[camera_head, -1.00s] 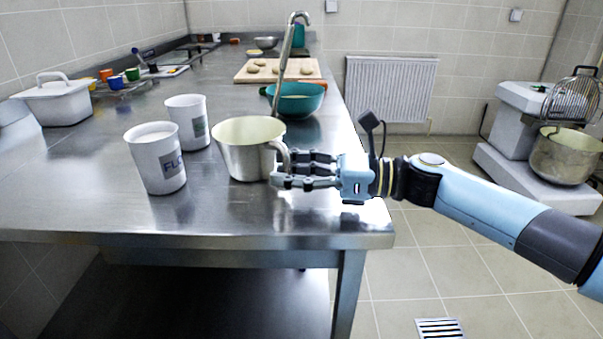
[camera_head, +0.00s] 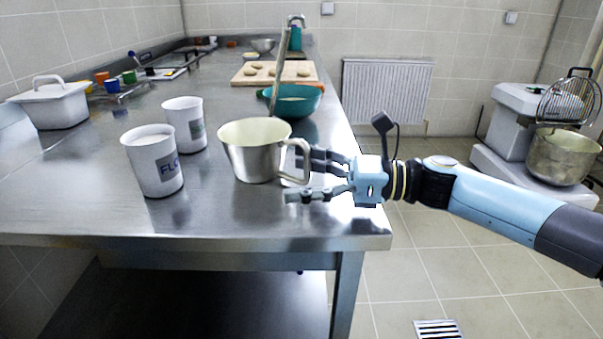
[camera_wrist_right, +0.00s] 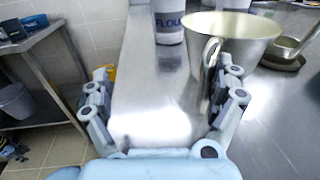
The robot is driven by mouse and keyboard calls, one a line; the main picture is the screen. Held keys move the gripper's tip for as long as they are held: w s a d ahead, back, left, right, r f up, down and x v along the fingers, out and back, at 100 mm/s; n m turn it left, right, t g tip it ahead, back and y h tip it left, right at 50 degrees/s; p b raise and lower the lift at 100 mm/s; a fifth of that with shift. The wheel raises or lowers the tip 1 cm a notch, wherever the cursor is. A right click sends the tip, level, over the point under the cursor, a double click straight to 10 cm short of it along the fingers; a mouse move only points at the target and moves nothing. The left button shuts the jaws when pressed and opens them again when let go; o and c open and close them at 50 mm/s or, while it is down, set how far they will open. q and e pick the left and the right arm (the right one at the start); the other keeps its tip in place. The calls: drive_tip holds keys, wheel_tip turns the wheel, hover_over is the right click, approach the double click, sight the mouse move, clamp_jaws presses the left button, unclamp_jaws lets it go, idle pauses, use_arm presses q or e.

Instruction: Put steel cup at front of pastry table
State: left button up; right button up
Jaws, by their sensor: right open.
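The steel cup (camera_head: 252,160) stands upright near the front right of the steel pastry table (camera_head: 235,218). Its handle points right, toward my right gripper. My right gripper (camera_head: 288,180) is open and empty beside the handle, with its fingers pointing left at the cup. In the right wrist view the cup (camera_wrist_right: 232,40) stands ahead and to the right. Its handle (camera_wrist_right: 208,62) is near the right finger there, and the space between the fingers (camera_wrist_right: 165,92) shows only table. I cannot tell whether a finger touches the handle. My left gripper is not in view.
A white flour container (camera_head: 155,165) and another white container (camera_head: 185,124) stand left of the cup. Behind it are a teal bowl (camera_head: 303,102) with a tall metal handle in front, and a wooden board (camera_head: 262,72) with dough. The table's front strip is clear.

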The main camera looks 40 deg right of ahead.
drive_tip(key=v, duration=0.7)
drive_tip(key=shift+s+d, duration=0.15)
drive_tip(key=shift+d, duration=0.05)
idle(0.6)
